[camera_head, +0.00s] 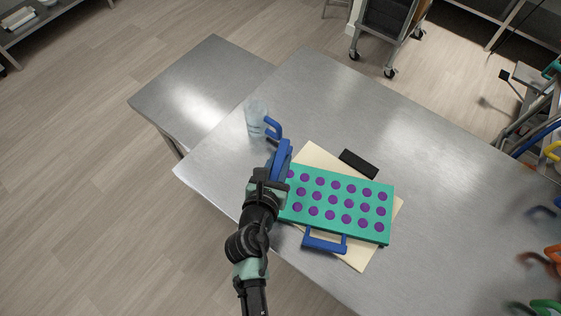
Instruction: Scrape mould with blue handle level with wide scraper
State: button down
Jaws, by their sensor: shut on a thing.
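The mould (336,219) is a teal slab with rows of purple-filled round cavities. It lies on a cream sheet (318,157) on the steel table, with its blue handle (324,243) toward the front. My gripper (268,179) is at the mould's left end, shut on a blue tool (282,158), which looks like the wide scraper. The scraper stands up above the mould's back left corner. My gripper hides its lower part and the mould's left edge, so I cannot tell whether it touches the mould.
A clear jug (256,118) with a blue handle stands behind my gripper on the steel table (420,140). A black bar (358,164) lies just behind the mould. Coloured handles (545,255) show at the right edge. The table's back half is clear.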

jog(key=shift+d+r+p, duration=0.15)
jog(key=shift+r+p, duration=0.65)
jog(key=shift+r, duration=0.4)
jog(key=shift+f, duration=0.1)
